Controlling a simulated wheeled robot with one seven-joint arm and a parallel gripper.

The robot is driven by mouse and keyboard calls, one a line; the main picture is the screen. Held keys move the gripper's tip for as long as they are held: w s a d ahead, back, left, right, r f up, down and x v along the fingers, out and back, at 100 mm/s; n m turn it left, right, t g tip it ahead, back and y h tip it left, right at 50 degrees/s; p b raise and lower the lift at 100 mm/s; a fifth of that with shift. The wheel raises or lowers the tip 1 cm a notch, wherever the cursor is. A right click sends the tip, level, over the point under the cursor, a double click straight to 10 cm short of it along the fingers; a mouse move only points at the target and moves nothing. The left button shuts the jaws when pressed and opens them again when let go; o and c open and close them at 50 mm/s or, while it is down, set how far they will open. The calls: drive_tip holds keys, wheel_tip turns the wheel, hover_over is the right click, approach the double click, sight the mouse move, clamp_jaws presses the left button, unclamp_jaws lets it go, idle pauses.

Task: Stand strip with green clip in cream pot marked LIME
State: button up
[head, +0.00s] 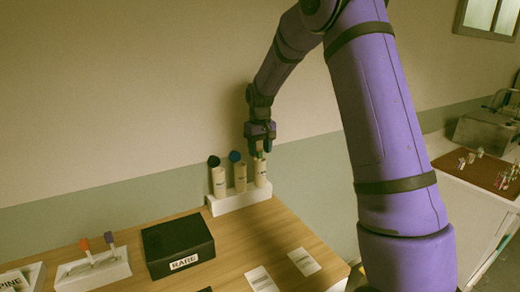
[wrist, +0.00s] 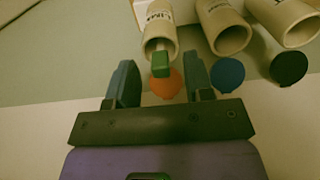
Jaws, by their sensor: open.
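Three cream pots stand in a row on a white stand (head: 238,203) at the back of the table. The rightmost pot (head: 260,175) lies under my gripper; in the wrist view the same pot (wrist: 158,22) has a partly readable label that looks like LIME. The green clip (wrist: 160,64) is at this pot's mouth, with its strip seeming to run inside; the strip is mostly hidden. The clip also shows in the head view (head: 259,155). My gripper (wrist: 162,66) is open, its fingers apart on either side of the clip, with gaps between.
An orange disc (wrist: 166,84), a blue disc (wrist: 228,73) and a dark disc (wrist: 288,68) sit by the pots' mouths. A black box marked RARE (head: 177,242) and a white holder (head: 95,270) with orange- and purple-clipped strips stand left. Cards (head: 304,261) lie in front.

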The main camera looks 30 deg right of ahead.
idle(0.4)
drive_tip(key=shift+s+a+r, duration=0.1)
drive_tip(key=shift+s+r, duration=0.1)
drive_tip(key=shift+r, duration=0.15)
drive_tip(key=s+a+r+t, duration=0.1)
drive_tip(key=s+a+r, duration=0.2)
drive_tip(key=s+r, duration=0.55)
drive_tip(key=s+a+r+t, duration=0.2)
drive_tip(key=s+a+r, duration=0.1)
drive_tip(key=s+r, duration=0.55)
drive_tip(key=s+a+f+t, duration=0.1)
drive_tip(key=s, duration=0.9)
drive_tip(key=s+a+t, duration=0.1)
drive_tip(key=s+a, duration=0.1)
drive_tip(key=s, duration=0.9)
drive_tip(key=shift+a+f, duration=0.2)
drive_tip(key=shift+f, duration=0.15)
